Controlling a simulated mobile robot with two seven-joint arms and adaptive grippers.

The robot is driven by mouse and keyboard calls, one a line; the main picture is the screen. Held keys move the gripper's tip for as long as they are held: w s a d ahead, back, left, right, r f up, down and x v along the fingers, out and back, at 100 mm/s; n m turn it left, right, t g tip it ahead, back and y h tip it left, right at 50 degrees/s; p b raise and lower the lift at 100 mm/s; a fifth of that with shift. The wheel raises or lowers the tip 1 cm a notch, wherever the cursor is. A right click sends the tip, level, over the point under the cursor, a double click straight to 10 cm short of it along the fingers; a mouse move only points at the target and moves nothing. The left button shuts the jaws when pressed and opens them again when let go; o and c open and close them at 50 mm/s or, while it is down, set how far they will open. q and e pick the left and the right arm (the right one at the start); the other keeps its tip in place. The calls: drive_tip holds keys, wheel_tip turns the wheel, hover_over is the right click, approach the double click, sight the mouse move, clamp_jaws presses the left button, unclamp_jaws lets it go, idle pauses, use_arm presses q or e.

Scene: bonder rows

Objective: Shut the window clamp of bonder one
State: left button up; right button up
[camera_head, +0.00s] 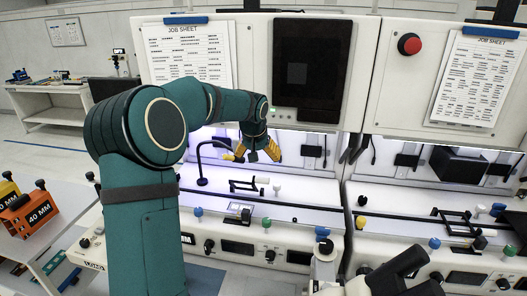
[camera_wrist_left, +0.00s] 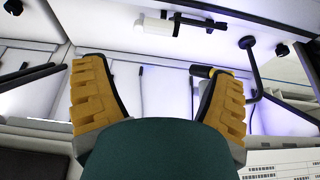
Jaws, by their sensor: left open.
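Bonder one (camera_head: 330,222) is the white machine in the middle of the head view. On its lit bench is a thin black frame with a white-ended bar, which looks like the window clamp (camera_head: 245,187). I cannot tell how far the clamp is open. My left gripper (camera_head: 256,156) is open and empty, its yellow fingers above and behind the clamp. In the left wrist view, the fingers (camera_wrist_left: 155,70) are spread wide with nothing between them. A black bar with a white cylinder (camera_wrist_left: 176,27), seemingly the clamp, lies beyond the fingertips. My right gripper is not in view.
Coloured knobs (camera_head: 266,222) line the front. A second bonder (camera_head: 440,240) adjoins on the right. A red button (camera_head: 409,44) is on its upper panel.

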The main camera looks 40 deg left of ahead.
sight(262, 178)
use_arm(q)
drive_tip(key=x, duration=1.1)
drive_tip(key=shift+w+d+f+b, duration=0.1)
drive_tip(key=shift+w+f+b, duration=0.15)
drive_tip(key=shift+f+b, duration=0.1)
drive_tip(key=shift+x, duration=0.75)
drive_tip(key=c, duration=1.1)
drive_tip(key=shift+c, duration=0.2)
